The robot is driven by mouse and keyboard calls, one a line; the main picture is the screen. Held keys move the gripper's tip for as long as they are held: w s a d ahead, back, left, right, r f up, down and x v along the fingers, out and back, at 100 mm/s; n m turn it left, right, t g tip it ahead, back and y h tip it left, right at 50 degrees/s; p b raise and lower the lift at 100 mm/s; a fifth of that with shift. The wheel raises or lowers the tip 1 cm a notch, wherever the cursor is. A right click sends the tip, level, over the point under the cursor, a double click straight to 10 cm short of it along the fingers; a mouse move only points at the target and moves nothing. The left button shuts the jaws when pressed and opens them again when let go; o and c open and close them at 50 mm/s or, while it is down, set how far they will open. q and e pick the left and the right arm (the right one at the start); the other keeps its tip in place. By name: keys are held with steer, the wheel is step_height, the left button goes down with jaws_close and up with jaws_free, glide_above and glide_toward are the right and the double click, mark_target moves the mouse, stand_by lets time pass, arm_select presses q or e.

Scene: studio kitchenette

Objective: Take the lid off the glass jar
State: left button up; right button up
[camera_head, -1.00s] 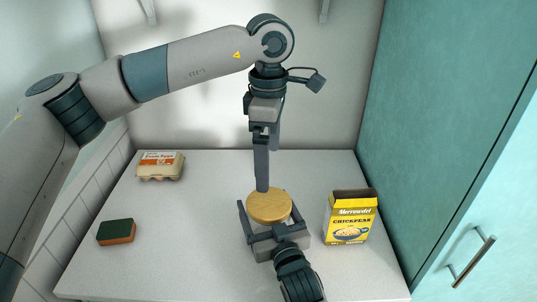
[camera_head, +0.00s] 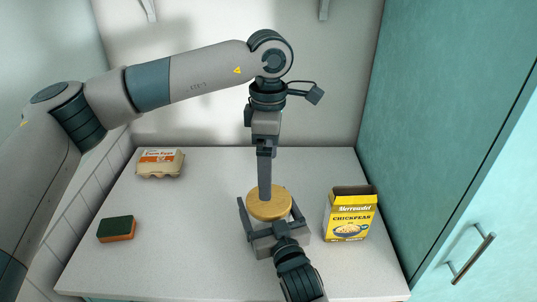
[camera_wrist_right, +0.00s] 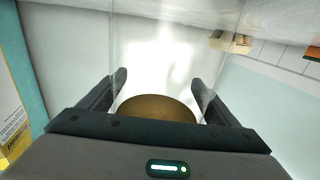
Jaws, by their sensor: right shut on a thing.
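The glass jar (camera_wrist_right: 180,50) shows as clear walls in the right wrist view; from above it is mostly hidden under its lid. The round wooden lid (camera_head: 268,206) sits on top of the jar in the head view and also shows in the right wrist view (camera_wrist_right: 157,108). My right gripper (camera_head: 268,212) is shut on the jar, one finger on each side; its fingers also flank it in the right wrist view (camera_wrist_right: 159,78). My left gripper (camera_head: 265,196) points straight down from above, its fingertips at the lid's far part. Its fingers overlap, so their gap and any contact are unclear.
A yellow chickpeas box (camera_head: 350,216) stands close to the right of the jar. An egg carton (camera_head: 160,164) lies at the back left and a green-and-orange sponge (camera_head: 116,229) at the left. The white counter (camera_head: 190,230) between is clear. A teal cabinet (camera_head: 450,120) borders the right side.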

arm_select(q)
step_height(320, 180, down, 9)
steer(key=shift+r, duration=0.2)
stand_by(0.4)
steer(key=c, duration=1.1)
steer(key=shift+r, duration=0.4)
steer(key=shift+r, duration=0.65)
steer(key=shift+r, duration=0.1)
steer(key=shift+r, duration=1.95)
